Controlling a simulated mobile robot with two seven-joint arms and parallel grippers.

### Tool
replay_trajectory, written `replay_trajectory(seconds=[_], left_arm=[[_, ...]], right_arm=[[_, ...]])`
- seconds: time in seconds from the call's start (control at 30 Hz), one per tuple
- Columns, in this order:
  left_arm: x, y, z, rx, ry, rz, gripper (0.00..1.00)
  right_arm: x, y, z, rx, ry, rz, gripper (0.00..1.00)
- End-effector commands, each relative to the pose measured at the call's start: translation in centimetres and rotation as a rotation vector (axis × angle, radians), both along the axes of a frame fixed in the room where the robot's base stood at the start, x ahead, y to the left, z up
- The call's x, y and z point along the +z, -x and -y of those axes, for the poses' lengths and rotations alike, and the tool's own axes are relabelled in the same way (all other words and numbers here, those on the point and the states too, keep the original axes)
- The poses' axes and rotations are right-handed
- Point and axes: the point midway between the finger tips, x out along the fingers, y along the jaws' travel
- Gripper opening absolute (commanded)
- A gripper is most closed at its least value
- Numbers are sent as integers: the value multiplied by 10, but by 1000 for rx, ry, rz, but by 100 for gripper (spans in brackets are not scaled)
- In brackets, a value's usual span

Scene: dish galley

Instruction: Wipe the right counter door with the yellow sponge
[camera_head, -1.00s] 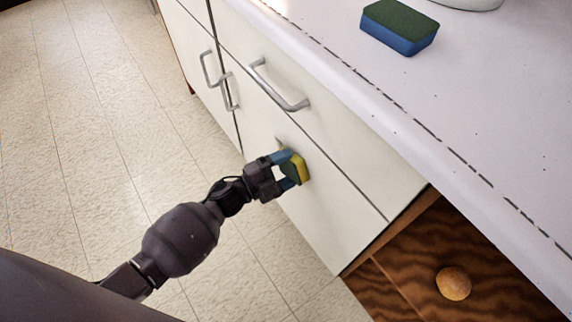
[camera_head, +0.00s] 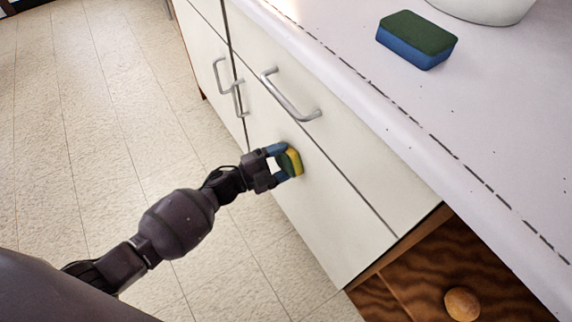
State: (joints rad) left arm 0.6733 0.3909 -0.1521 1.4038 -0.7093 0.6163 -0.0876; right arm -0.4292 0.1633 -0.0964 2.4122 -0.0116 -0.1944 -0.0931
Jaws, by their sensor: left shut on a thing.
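My left gripper (camera_head: 279,163) is shut on the yellow sponge (camera_head: 296,160), which has a dark green side toward the gripper. The sponge's yellow side faces the right counter door (camera_head: 318,205), a white panel below a drawer front. The sponge is at the upper part of this door; it looks to be against it, but I cannot tell for sure that they touch. My right gripper is not in view.
A blue and green sponge (camera_head: 417,39) lies on the white countertop (camera_head: 480,110), near a white round vessel (camera_head: 485,8). Metal handles (camera_head: 290,96) stick out of the drawer and doors. A round brown item (camera_head: 462,304) sits in the open wooden shelf. The tiled floor is clear.

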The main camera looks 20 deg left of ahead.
Motion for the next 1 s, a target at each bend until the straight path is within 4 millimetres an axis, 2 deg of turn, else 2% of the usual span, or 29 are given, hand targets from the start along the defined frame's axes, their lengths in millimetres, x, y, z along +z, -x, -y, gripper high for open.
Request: replay_trajectory(seconds=[0.73,1.0], left_arm=[[0,-27,-32,5,-1,1,42],[2,-30,-34,6,-1,3,42]], right_arm=[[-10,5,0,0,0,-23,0],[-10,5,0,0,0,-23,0]])
